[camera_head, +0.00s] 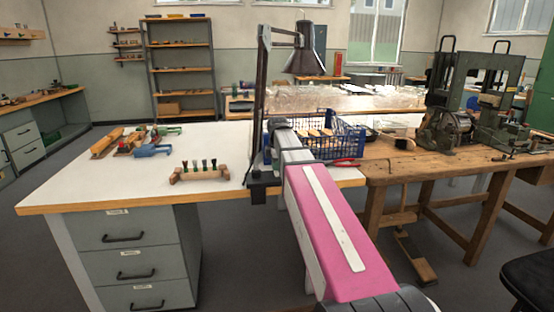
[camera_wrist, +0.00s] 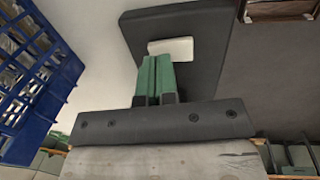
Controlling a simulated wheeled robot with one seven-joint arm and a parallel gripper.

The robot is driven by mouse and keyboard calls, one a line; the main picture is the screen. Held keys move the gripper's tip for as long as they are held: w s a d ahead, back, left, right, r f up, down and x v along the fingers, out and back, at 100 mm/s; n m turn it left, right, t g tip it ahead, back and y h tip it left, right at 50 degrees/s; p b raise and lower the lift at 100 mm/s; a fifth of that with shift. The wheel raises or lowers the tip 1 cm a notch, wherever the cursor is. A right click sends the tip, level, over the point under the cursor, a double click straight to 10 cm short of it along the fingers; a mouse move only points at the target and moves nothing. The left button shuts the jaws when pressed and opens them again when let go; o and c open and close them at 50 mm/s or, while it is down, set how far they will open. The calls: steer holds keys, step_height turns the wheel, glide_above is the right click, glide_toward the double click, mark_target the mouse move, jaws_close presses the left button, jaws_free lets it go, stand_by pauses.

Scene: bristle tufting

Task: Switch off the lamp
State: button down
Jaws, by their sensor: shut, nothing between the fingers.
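The lamp (camera_head: 260,95) is dark, with an upright post, a folded upper arm and a conical shade (camera_head: 308,50). I cannot tell from the frames whether its bulb glows. Its dark flat base stands near the right end of the white table, partly behind my arm. In the wrist view the lamp base (camera_wrist: 205,85) fills the upper middle and carries a white rocker switch (camera_wrist: 178,46). My gripper (camera_wrist: 156,60) is shut and empty, its green fingertips at the lower edge of the switch. I cannot tell whether they touch it.
A blue crate (camera_head: 343,140) stands close to the right of the lamp; its wall (camera_wrist: 48,100) shows at left in the wrist view. A small wooden block rack (camera_head: 200,173) is left of the lamp. A wooden bench with a machine (camera_head: 465,110) stands right.

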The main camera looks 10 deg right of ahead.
steer(key=shift+f, duration=0.35)
steer(key=shift+w+f, duration=0.15)
stand_by(0.4)
steer(key=shift+s+r, duration=0.2)
steer(key=shift+s, duration=0.65)
